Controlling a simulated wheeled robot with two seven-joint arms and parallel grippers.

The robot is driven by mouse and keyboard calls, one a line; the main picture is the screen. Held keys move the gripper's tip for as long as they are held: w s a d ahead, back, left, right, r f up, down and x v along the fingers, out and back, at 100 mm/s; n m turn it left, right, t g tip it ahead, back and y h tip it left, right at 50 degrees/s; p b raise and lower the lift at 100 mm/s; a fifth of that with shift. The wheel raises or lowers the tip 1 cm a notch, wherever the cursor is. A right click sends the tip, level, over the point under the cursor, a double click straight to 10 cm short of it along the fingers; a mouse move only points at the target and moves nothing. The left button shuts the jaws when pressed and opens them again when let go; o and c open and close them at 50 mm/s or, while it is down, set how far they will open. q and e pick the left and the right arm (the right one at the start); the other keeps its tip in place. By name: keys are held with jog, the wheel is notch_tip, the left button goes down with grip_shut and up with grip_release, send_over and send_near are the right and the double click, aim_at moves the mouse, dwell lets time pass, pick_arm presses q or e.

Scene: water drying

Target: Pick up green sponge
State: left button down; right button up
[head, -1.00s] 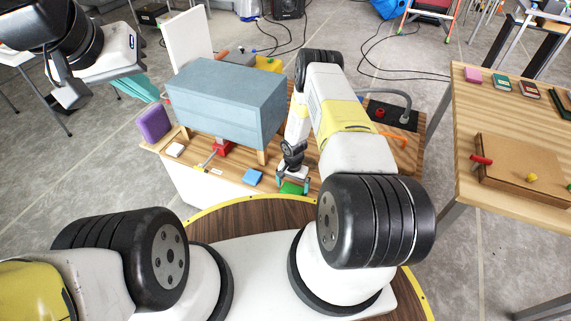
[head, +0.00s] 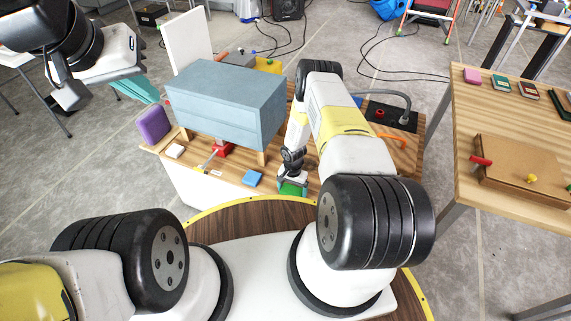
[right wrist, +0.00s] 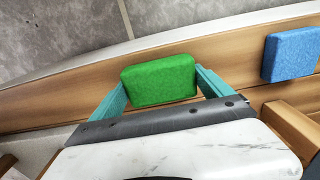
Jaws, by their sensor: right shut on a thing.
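The green sponge (head: 292,189) is at the front edge of the wooden counter (head: 228,179), in front of my right arm's base. My right gripper (head: 292,184) is down at it. In the right wrist view the green sponge (right wrist: 158,80) sits between the two teal fingers of my right gripper (right wrist: 160,82), which are shut on it. I cannot tell whether the sponge is touching the counter or slightly raised. My left gripper (head: 110,88) is raised at the upper left, away from the counter, and its opening is unclear.
A blue sponge (head: 252,178) lies left of the green one; it also shows in the right wrist view (right wrist: 291,54). A grey-blue box-like rack (head: 225,100) stands behind. A purple sponge (head: 154,124) is at the left.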

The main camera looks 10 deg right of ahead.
aim_at(292, 191)
jog(key=shift+r, duration=0.7)
jog(key=shift+s+r, duration=0.15)
jog(key=shift+r, duration=0.4)
jog(key=shift+s+r, duration=0.15)
jog(key=shift+r, duration=0.35)
jog(key=s+a+r, duration=0.1)
jog(key=s, duration=1.4)
jog(key=shift+s+r, duration=0.15)
jog(key=shift+s, duration=0.05)
jog(key=shift+a, duration=0.1)
